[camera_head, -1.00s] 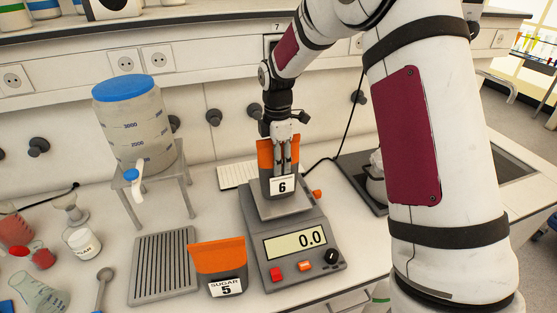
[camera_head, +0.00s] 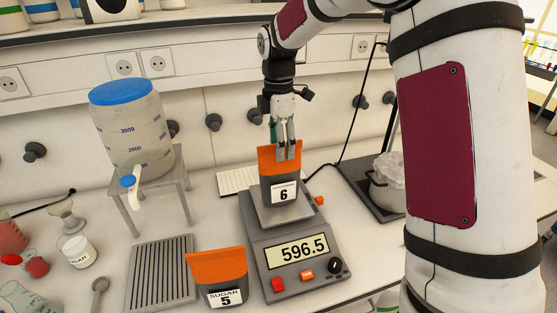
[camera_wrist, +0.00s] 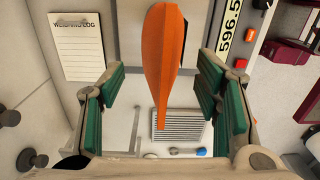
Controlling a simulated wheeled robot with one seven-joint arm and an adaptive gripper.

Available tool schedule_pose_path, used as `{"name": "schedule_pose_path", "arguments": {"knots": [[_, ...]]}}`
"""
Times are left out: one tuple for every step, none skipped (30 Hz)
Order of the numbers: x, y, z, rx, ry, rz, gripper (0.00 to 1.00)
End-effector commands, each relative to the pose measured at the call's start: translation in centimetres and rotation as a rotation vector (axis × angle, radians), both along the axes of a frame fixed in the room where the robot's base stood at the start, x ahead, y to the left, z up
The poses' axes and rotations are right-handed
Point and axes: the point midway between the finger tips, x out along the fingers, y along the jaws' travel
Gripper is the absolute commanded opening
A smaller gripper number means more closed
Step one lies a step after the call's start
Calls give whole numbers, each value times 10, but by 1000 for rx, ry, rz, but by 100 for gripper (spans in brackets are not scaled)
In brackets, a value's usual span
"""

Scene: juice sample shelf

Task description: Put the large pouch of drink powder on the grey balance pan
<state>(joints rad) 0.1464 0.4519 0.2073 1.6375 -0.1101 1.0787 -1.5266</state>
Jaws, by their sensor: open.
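The pouch marked 6 (camera_head: 279,186), grey with an orange top, stands upright on the grey balance pan (camera_head: 272,218). The balance display (camera_head: 297,252) reads 596.5. My gripper (camera_head: 286,154) is open at the pouch's orange top, its fingers pointing down. In the wrist view, the orange top (camera_wrist: 163,60) lies between the spread green finger pads of my gripper (camera_wrist: 163,95), with gaps on both sides. The lower part of the pouch is hidden there.
A pouch marked SUGAR 5 (camera_head: 217,273) stands left of the balance. A ribbed grey tray (camera_head: 162,272) and a blue-lidded tank (camera_head: 128,125) on a stand are further left. A pot (camera_head: 386,183) sits on a dark plate at the right. A weighing log (camera_wrist: 77,47) lies behind.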

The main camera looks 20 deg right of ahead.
Motion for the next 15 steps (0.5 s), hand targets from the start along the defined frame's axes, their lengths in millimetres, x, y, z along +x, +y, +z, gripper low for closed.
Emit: {"name": "schedule_pose_path", "arguments": {"knots": [[3, 0, 9, 0, -5, -1, 58], [2, 0, 15, 0, -3, 0, 58], [2, 0, 21, 0, -4, 0, 58], [2, 0, 26, -1, -3, -1, 58], [2, 0, 30, -1, -3, -1, 58], [2, 0, 34, -1, -2, 0, 58], [2, 0, 38, -1, -1, 0, 58], [2, 0, 40, -1, -2, 0, 58], [1, 0, 43, -1, -2, 0, 58], [1, 0, 45, -1, -1, -1, 58], [0, 0, 48, -2, -2, -5, 58], [-2, 0, 51, -3, -6, -15, 58], [-5, 1, 54, -5, -10, -28, 58], [-9, 1, 59, -8, -19, -48, 58], [-16, 2, 65, -12, -31, -83, 58]]}}
